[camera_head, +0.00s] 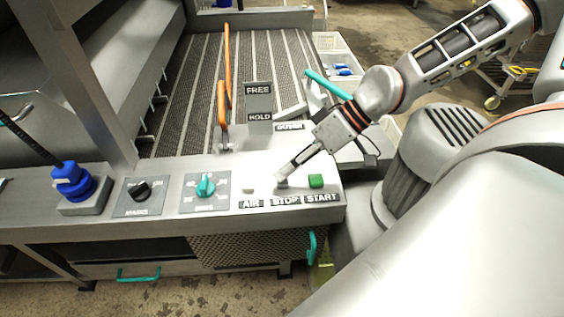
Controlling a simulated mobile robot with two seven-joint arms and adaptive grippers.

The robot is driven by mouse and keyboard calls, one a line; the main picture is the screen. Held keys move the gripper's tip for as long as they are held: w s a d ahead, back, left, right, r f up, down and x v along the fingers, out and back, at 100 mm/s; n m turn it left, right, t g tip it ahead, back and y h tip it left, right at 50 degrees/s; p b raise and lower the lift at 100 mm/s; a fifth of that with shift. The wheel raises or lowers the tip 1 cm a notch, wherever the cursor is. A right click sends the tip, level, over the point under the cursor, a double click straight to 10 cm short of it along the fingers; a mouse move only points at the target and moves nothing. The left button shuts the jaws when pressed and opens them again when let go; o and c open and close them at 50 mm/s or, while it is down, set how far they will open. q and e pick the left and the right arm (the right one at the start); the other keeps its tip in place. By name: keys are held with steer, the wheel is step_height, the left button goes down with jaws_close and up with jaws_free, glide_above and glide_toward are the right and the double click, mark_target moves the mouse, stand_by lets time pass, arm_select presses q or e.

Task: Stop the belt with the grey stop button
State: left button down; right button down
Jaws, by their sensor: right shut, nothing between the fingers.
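The grey stop button (282,183) is on the light control panel (225,168), above the label STOP (285,200). My right gripper (281,176) is shut and empty. It points down and to the left, with its fingertips at the stop button and partly covering it; whether they touch it or hover just above, I cannot tell. The belt (200,80) is a ribbed dark surface behind the panel. My left gripper is not in view.
The green START button (316,181) sits close to the right of the fingertips, and a pale AIR button (249,189) to the left. A teal knob (205,186), a black knob (140,190) and a blue plug (72,181) are further left. An orange lever (222,110) rises behind the panel.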

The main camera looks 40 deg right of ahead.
mark_target(286, 181)
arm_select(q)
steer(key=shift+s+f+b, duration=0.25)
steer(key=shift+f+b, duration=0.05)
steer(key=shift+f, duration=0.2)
arm_select(e)
steer(key=shift+f, duration=0.5)
stand_by(0.3)
stand_by(0.4)
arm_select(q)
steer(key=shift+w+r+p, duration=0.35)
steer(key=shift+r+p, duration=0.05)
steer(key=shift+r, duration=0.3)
arm_select(e)
steer(key=shift+r, duration=1)
